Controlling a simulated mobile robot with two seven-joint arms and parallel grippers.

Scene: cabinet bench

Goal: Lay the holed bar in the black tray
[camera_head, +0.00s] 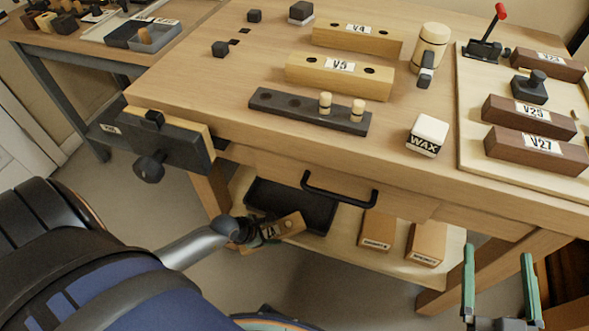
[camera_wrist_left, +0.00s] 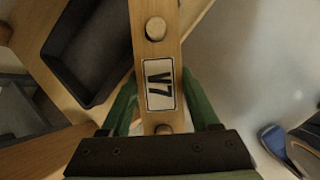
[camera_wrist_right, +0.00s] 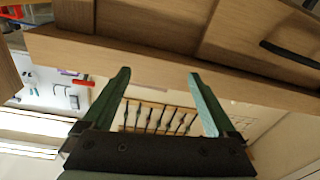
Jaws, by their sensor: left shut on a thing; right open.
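The holed bar (camera_head: 287,225) is light wood with a label; in the left wrist view (camera_wrist_left: 154,55) the label reads V7 and round holes show on either side of it. My left gripper (camera_head: 262,231) is shut on the bar, its fingers (camera_wrist_left: 158,95) on both sides near the label. The black tray (camera_head: 262,191) lies on the low shelf under the bench. In the left wrist view the tray (camera_wrist_left: 85,55) is left of the bar, and the bar is outside its hollow. My right gripper (camera_head: 498,256) is open and empty, in front of the bench's right side.
A drawer front with a black handle (camera_head: 339,193) overhangs the shelf. Two wooden blocks (camera_head: 377,230) (camera_head: 426,244) stand right of the tray. A vise (camera_head: 165,143) juts out at the bench's left. Bars V4 (camera_head: 357,39) and V5 (camera_head: 340,74) are on the bench top.

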